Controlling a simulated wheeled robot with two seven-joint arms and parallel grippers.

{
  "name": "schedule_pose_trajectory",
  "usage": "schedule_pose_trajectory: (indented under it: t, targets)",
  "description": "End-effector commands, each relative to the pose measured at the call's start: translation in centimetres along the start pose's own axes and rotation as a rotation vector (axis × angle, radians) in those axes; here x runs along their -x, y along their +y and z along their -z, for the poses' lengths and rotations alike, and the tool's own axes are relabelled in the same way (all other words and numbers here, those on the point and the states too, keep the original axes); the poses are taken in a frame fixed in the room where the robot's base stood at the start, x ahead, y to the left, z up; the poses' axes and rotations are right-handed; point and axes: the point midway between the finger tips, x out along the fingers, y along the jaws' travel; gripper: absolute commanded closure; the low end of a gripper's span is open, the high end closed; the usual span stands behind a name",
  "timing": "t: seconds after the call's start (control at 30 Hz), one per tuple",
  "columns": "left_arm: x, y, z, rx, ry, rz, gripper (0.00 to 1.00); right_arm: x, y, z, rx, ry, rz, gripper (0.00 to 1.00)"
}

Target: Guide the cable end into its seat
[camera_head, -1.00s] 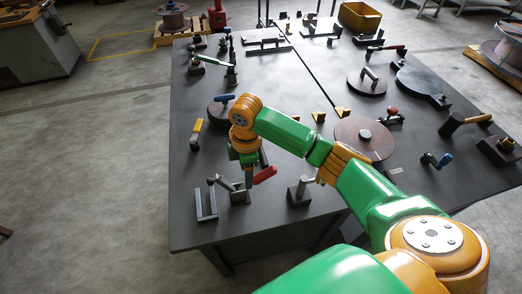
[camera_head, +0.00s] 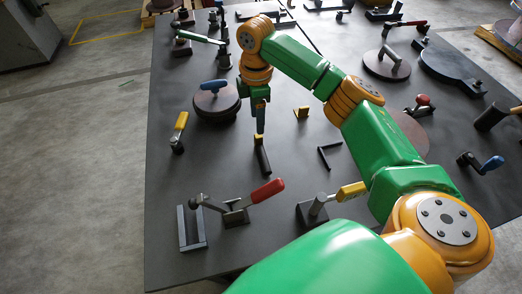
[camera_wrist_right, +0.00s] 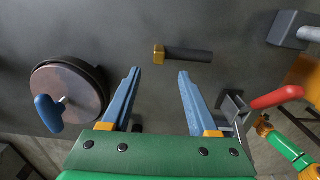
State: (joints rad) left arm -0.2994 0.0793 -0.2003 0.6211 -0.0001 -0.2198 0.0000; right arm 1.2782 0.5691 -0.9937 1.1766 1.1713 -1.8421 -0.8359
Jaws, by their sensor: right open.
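A short dark rod with a brass-coloured square end (camera_wrist_right: 158,54) lies on the table in the right wrist view. It may be the cable end; I cannot be sure. I cannot pick out the seat for certain. My left gripper is not in view.
A round disc with a blue handle (camera_head: 213,103) stands left of the right gripper. A red-handled clamp (camera_head: 262,192) and a yellow-handled clamp (camera_head: 345,193) stand at the near side.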

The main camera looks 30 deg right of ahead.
Motion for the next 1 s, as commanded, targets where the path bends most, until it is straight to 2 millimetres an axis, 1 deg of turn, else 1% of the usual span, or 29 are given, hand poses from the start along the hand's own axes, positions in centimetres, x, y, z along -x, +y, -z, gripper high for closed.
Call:
schedule_pose_trajectory:
  t: [0.17,0.23,0.3,0.33,0.43,0.6,0.67,0.7,0.77,0.8,0.83,1.0]
  targets:
    - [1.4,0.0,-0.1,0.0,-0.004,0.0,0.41,-2.3,-0.1,-0.2,-0.002,-0.003,0.005,0.4]
    - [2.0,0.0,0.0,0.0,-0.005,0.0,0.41,-3.8,0.0,-0.3,-0.001,-0.004,0.006,0.4]
    - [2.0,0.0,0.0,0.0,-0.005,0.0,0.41,-5.3,0.0,-0.2,-0.002,-0.002,0.004,0.4]
    - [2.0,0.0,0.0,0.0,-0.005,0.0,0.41,-5.7,0.0,-0.2,-0.001,-0.002,0.004,0.4]
    - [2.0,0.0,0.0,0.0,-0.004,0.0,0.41,-6.4,0.0,-0.2,0.0,-0.002,0.001,0.4]
    - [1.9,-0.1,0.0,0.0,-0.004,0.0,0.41,-6.5,0.1,-0.2,0.0,-0.001,0.0,0.4]
    - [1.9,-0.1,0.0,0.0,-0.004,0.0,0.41,-6.5,0.1,-0.2,0.0,-0.001,0.0,0.56]
    - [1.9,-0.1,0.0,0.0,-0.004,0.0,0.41,-6.5,0.1,-0.2,0.0,-0.001,0.0,0.67]
    - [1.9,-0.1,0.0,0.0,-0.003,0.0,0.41,-6.5,0.1,-0.2,0.0,-0.001,0.0,0.83]
    - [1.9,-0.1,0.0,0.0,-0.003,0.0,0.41,-6.5,0.1,-0.2,0.0,-0.001,0.0,0.94]
    - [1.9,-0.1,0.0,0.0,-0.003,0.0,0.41,-6.5,0.1,-0.2,0.0,-0.001,0.0,1.0]
    - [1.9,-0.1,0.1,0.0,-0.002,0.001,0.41,-6.4,0.1,-0.2,0.0,-0.001,-0.001,1.0]
